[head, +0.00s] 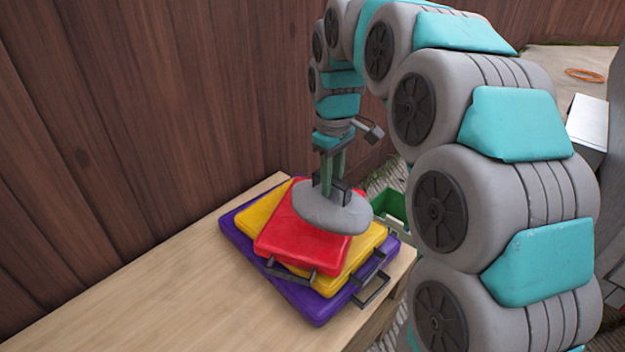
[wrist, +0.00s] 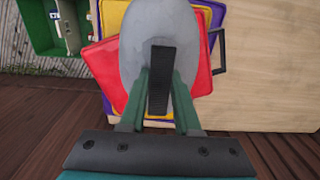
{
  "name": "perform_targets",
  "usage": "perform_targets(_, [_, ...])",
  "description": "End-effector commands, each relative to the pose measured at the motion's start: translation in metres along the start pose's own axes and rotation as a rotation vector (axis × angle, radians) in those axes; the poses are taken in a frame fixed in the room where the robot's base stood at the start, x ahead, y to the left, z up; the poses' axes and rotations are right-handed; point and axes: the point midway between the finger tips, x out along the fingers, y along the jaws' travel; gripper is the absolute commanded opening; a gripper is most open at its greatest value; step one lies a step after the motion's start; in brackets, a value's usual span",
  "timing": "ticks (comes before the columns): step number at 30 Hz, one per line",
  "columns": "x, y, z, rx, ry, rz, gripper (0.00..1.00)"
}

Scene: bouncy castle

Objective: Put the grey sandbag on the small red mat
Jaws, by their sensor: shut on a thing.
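The grey sandbag (head: 328,212) is a rounded, flattened bag with a dark strap handle (wrist: 160,80) on top. My gripper (head: 330,186) points down and is shut on that handle; its green fingers also show in the wrist view (wrist: 161,92). The small red mat (head: 298,241) tops a stack, over a yellow mat (head: 345,280) and a larger purple mat (head: 318,306). The sandbag is over the red mat's far right part and sticks out past its edge. I cannot tell whether it touches the mat or hangs just above it.
The stack lies at the right end of a wooden table (head: 150,295); the table's left part is bare. A dark wooden fence (head: 130,120) stands behind. A green crate (wrist: 38,30) with things in it is beyond the table's end. Dark handles (head: 372,288) stick out from the mats.

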Motion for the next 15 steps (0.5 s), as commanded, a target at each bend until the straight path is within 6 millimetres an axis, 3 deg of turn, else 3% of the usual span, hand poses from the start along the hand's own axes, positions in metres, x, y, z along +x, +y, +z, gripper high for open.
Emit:
perform_targets(7, [0.002,0.005,-0.04,-0.001,0.003,0.004,0.0])
perform_targets(15, [0.005,0.007,-0.06,-0.001,0.002,0.002,0.0])
